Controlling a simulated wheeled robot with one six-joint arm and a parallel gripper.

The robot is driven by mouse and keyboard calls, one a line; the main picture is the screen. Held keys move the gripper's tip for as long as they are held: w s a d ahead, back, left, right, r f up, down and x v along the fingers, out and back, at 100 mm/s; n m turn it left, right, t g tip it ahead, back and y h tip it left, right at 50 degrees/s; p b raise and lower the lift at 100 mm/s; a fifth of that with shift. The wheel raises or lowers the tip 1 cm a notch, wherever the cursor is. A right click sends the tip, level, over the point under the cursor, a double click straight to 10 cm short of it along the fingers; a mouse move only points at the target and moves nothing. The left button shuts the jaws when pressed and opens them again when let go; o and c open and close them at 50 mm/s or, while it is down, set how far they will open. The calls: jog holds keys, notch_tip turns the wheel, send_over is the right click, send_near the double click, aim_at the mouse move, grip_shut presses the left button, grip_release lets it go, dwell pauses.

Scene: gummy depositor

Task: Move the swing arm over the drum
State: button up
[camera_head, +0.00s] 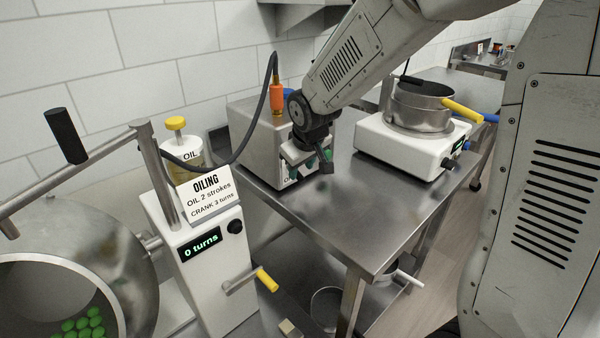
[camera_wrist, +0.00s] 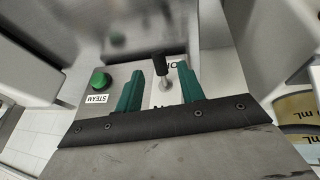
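The swing arm (camera_head: 92,160) is a metal bar with an upright black handle (camera_head: 66,136), at the left in the head view. It runs from a post (camera_head: 158,170) toward the lower left, across the picture above the drum (camera_head: 115,265). The drum is a metal vessel, cut off by the frame edge, with several green gummies (camera_head: 82,324) inside. My gripper (camera_head: 318,168) is well to the right of the swing arm, at the front of a steel box (camera_head: 262,150). In the wrist view its green fingers (camera_wrist: 158,72) are apart, with a black-tipped lever (camera_wrist: 160,66) between or beyond them; contact cannot be told.
A white oiling unit (camera_head: 195,262) with a yellow-handled crank (camera_head: 266,279) reads 0 turns. Its sign (camera_head: 211,195) and a black hose (camera_head: 240,135) stand near. A pot (camera_head: 420,108) sits on a white heater (camera_head: 405,147). The steel table (camera_head: 375,215) front is clear.

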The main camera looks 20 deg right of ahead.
jog(key=shift+x, duration=1.5)
grip_shut()
jog(key=shift+r+g+h, duration=0.25)
jog(key=shift+r+g, duration=0.05)
jog(key=shift+g, duration=0.4)
jog(key=shift+r+g+h, duration=0.25)
jog(key=shift+g, duration=0.45)
grip_release()
jog(key=v, duration=0.8)
